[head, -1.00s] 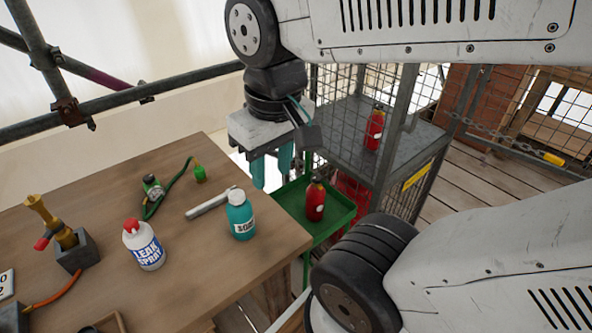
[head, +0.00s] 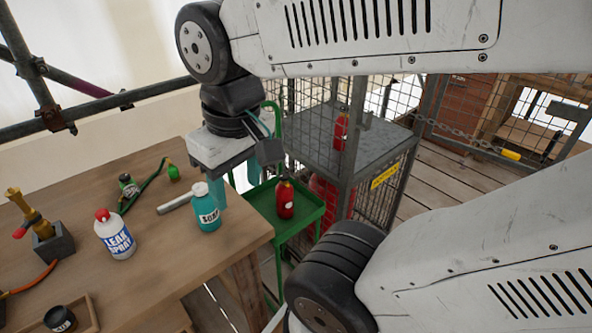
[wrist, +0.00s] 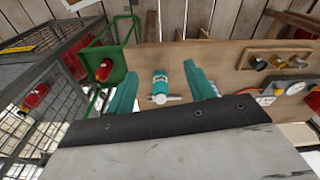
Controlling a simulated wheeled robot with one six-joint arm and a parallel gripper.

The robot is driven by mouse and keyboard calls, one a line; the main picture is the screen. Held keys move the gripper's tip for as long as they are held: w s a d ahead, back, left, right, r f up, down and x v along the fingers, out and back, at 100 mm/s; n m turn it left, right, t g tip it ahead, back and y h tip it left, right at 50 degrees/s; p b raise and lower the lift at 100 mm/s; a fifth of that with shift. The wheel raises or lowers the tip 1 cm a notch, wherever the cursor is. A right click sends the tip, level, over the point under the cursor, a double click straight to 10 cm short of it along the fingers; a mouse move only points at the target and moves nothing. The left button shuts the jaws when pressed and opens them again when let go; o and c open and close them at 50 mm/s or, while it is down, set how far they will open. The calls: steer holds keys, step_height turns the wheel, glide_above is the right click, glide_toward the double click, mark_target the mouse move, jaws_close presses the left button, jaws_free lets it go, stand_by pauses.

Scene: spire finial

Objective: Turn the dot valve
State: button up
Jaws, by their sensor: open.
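I cannot pick out a valve marked with a dot in either view. A brass fitting (head: 40,218) with a red part stands in a grey block at the left of the workbench (head: 150,255) in the head view. My gripper (head: 234,182) is open and empty, pointing down near the bench's right edge, behind the teal soap bottle (head: 207,212). In the wrist view its teal fingers (wrist: 160,72) spread apart, with the soap bottle (wrist: 160,83) seen between them. Brass fittings (wrist: 258,63) and a round gauge (wrist: 268,98) show at the right there.
A leak spray bottle (head: 115,236), a grey metal bar (head: 174,204) and a green hose (head: 148,186) lie or stand on the bench. A green cart (head: 312,212) carries a red bottle (head: 285,200). A mesh cage (head: 372,185) stands behind it.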

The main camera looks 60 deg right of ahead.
steer(key=w+d+f+m, duration=0.1)
steer(key=w+d+m, duration=0.4)
steer(key=w, duration=0.3)
steer(key=m+g, duration=0.1)
steer(key=m, duration=1.2)
glide_toward(284, 175)
steer(key=shift+w+a, duration=0.15)
steer(key=shift+a, duration=0.1)
steer(key=f, duration=0.7)
steer(key=shift+d+f, duration=0.3)
steer(key=shift+f, duration=0.4)
